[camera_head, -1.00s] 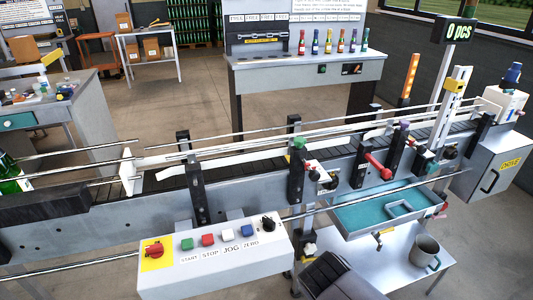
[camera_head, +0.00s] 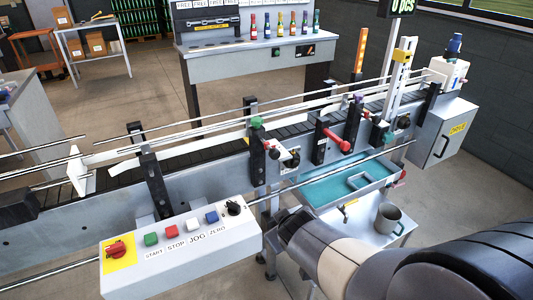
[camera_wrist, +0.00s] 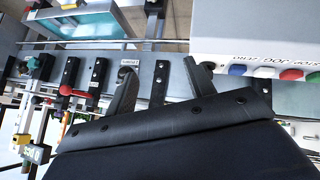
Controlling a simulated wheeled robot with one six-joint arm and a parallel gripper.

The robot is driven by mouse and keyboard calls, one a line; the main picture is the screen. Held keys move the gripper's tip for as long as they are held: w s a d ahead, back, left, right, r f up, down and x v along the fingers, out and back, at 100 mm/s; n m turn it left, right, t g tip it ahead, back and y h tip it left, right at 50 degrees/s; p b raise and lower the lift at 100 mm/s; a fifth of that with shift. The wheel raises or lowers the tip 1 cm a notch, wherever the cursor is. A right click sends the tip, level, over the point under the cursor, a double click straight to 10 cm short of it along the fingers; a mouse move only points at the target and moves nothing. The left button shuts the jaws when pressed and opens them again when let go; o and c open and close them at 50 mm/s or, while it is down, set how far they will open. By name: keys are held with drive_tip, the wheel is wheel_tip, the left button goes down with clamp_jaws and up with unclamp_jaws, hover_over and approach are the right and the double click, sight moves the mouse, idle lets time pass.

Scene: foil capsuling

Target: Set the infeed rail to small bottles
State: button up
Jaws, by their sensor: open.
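The infeed rail's long pale bars (camera_head: 215,130) run above the black conveyor belt in the head view, carried by upright black brackets. A green knob (camera_head: 257,122) tops one bracket, with a small black knob (camera_head: 293,159) beside it. A red-handled lever (camera_head: 338,140) sits further right. A small label (camera_wrist: 129,62) there is unreadable.
A control box (camera_head: 180,245) with coloured buttons juts out at the front left. A teal tray (camera_head: 340,180) and a grey mug (camera_head: 388,218) are below the conveyor's right half. A bench with small bottles (camera_head: 275,50) stands behind.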

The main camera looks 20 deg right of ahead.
drive_tip(key=w+d+r+t+y+b, duration=0.1)
drive_tip(key=w+d+t+b, duration=0.1)
drive_tip(key=w+t, duration=0.3)
drive_tip(key=t+y+b, duration=0.2)
drive_tip(key=t, duration=0.3)
approach(276, 156)
drive_tip(key=shift+m, duration=0.4)
drive_tip(key=w, duration=0.3)
drive_tip(key=w+p, duration=0.1)
drive_tip(key=w, duration=0.3)
drive_tip(key=w+p, duration=0.1)
drive_tip(key=w, duration=0.3)
drive_tip(key=shift+a+r, duration=0.25)
drive_tip(key=shift+c, duration=0.5)
clamp_jaws()
